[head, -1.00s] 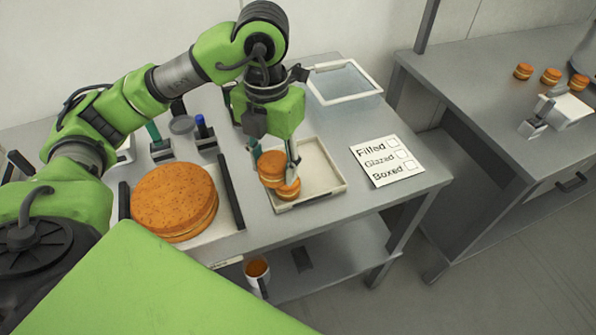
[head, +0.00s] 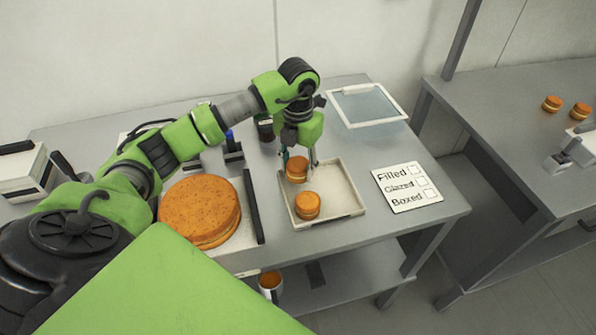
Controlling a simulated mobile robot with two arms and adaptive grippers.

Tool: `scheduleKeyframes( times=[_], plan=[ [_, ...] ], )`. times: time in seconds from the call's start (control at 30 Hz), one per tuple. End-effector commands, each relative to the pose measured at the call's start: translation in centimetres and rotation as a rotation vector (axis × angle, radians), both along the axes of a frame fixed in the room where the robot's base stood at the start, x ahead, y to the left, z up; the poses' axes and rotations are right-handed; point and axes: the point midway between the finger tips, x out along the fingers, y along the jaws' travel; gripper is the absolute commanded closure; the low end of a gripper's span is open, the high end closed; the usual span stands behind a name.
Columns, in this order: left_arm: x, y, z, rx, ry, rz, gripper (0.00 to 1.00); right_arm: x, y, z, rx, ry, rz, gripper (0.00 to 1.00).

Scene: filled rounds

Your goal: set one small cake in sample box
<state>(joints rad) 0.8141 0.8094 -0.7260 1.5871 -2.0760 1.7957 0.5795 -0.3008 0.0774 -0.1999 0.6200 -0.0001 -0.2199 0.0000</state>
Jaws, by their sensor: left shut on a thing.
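My left gripper (head: 299,158) points down at the left back part of a shallow pale box (head: 338,184). It is shut on a small filled cake (head: 297,170), orange-brown with a pale filling line. A second small cake (head: 307,205) sits in the front left part of the box, apart from the held one. I cannot tell whether the held cake touches the box floor. My right gripper is not in view.
A large round cake (head: 200,210) lies on a board left of the box. A checklist card (head: 407,187) lies to the right, and a white-framed clear lid (head: 366,106) lies behind. More small cakes (head: 552,103) stand on the right counter.

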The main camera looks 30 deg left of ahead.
Motion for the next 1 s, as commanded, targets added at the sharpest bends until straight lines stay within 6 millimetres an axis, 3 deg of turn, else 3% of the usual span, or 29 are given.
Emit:
scheduleKeyframes(
  times=[0.13,0.3,0.6,0.63,0.67,1.0],
  plan=[
    [-0.1,0.0,-1.9,-0.001,0.006,0.0,0.67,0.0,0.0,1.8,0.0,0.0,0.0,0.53],
    [0.0,0.0,-3.1,-0.001,0.0,0.0,0.67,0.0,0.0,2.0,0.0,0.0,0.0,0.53],
    [0.0,0.0,-3.5,0.0,0.0,0.0,0.67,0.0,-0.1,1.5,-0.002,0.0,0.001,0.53],
    [0.0,0.0,-3.5,0.0,0.0,0.0,0.53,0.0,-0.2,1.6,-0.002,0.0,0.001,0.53],
    [0.0,0.0,-3.4,0.0,0.0,0.0,0.51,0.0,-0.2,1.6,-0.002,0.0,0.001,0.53],
    [0.0,0.0,-3.1,-0.001,0.001,0.0,0.51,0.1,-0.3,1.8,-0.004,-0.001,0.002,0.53]
  ],
)
